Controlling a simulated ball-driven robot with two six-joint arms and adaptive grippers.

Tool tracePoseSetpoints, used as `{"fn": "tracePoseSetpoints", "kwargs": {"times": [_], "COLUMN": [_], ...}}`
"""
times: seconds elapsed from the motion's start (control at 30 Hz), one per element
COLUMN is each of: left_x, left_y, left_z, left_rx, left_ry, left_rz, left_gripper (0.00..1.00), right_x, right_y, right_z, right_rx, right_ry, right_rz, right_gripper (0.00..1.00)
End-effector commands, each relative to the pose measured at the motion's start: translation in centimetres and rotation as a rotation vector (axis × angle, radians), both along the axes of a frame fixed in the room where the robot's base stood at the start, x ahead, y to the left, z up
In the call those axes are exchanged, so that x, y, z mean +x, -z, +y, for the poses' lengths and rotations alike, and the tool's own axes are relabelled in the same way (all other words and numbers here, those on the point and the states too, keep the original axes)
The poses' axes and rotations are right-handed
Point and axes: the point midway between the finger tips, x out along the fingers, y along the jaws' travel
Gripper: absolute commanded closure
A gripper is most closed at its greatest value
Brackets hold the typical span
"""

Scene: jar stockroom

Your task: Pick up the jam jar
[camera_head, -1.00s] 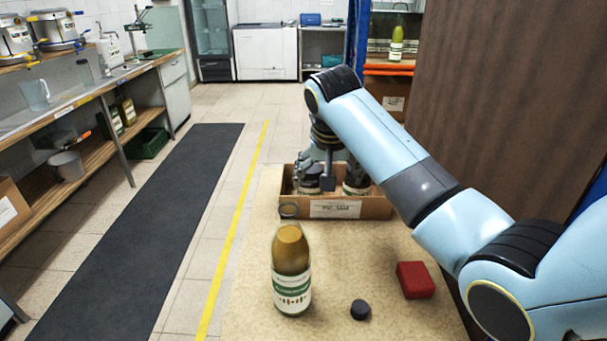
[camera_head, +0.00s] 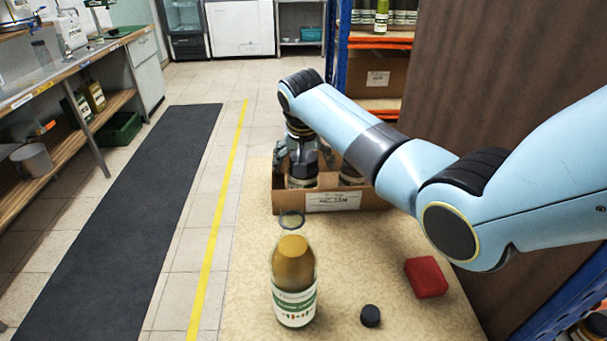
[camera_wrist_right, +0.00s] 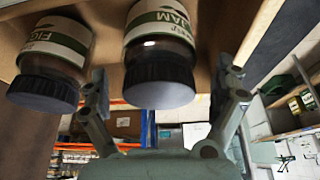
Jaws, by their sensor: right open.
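The jam jar (camera_wrist_right: 160,62), with a dark lid and a white-and-green label reading JAM, shows inverted in the right wrist view. In the head view a jar (camera_head: 302,180) stands in the cardboard box under my right gripper (camera_head: 301,150), partly hidden by it. In the wrist view my right gripper (camera_wrist_right: 163,88) is open, with one finger on each side of the jam jar's lid. I cannot tell whether the fingers touch it. My left gripper is not in view.
A second dark-lidded jar (camera_wrist_right: 50,62), its label starting FIG, stands close beside. The low cardboard box (camera_head: 288,203) surrounds the jars. Nearer on the table are a clear-necked bottle (camera_head: 294,290), a black cap (camera_head: 370,316) and a red block (camera_head: 426,277). A brown panel rises right.

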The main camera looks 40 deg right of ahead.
Motion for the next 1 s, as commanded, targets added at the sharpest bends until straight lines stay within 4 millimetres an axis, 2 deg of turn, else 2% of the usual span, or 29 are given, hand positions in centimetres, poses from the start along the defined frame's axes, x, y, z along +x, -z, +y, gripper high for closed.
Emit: {"fn": "tracePoseSetpoints", "kwargs": {"times": [0.17, 0.43, 0.63, 1.0], "left_x": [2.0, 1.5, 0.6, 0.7], "left_y": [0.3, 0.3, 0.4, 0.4], "left_z": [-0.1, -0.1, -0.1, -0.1], "left_rx": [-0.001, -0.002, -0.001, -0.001], "left_ry": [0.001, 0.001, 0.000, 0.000], "left_rz": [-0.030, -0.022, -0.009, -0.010], "left_gripper": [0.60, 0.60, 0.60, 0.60], "right_x": [0.7, 0.8, 0.7, 0.7], "right_y": [2.2, 2.4, 2.4, 2.3], "right_z": [-0.5, -0.6, -0.6, -0.6], "right_rx": [0.000, -0.001, 0.000, 0.000], "right_ry": [0.000, 0.000, 0.000, -0.001], "right_rz": [0.000, -0.001, 0.000, 0.000], "right_gripper": [0.03, 0.03, 0.29, 0.78]}}
